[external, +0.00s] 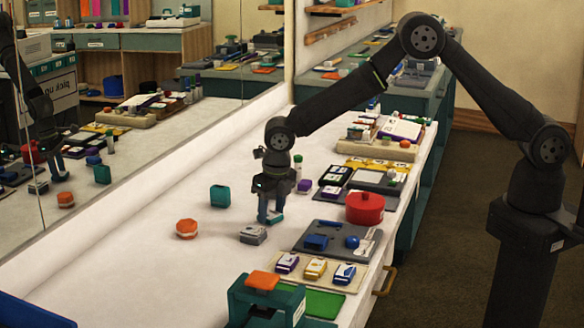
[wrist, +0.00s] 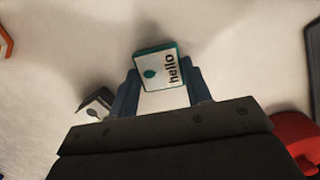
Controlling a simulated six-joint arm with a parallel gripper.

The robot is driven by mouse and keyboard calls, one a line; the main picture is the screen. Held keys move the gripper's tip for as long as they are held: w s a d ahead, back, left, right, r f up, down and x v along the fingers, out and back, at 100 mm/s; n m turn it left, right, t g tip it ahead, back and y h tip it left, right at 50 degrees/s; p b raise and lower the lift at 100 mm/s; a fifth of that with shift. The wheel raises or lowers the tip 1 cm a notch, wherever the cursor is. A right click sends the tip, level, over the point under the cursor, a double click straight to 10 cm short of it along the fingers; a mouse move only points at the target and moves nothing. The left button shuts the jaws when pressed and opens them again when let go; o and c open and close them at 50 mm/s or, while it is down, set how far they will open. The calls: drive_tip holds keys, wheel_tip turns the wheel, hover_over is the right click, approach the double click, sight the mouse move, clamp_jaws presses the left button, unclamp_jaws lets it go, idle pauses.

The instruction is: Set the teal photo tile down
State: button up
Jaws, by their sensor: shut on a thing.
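The teal photo tile (wrist: 160,68) is held between the two fingers of my gripper (wrist: 163,85). Its white face with a teal mark and the word "hello" is turned to the wrist camera. In the external view my gripper (external: 270,216) points down low over the white table, with the teal edge of the tile (external: 276,217) just showing at its fingertips. I cannot tell whether the tile touches the table. A grey box with a white top (external: 253,235) stands just beside the gripper, on its near left side.
A red pot (external: 365,208) and a grey tray (external: 338,242) with blue pieces are to the right. A mirror (external: 130,90) lines the left side.

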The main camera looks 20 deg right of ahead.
sight(270, 214)
drive_tip(key=shift+f, duration=0.15)
drive_tip(key=o, duration=1)
drive_tip(key=r, duration=0.4)
drive_tip(key=s+r, duration=0.1)
drive_tip(key=r, duration=0.7)
drive_tip(key=shift+s+d+r, duration=0.1)
drive_tip(key=shift+s+d, duration=0.2)
drive_tip(key=shift+d, duration=0.05)
drive_tip(key=f, duration=0.4)
drive_tip(key=w+f, duration=0.1)
drive_tip(key=f, duration=0.7)
drive_tip(key=shift+w+a, duration=0.35)
drive_tip(key=shift+a, duration=0.05)
drive_tip(key=shift+r, duration=1.7)
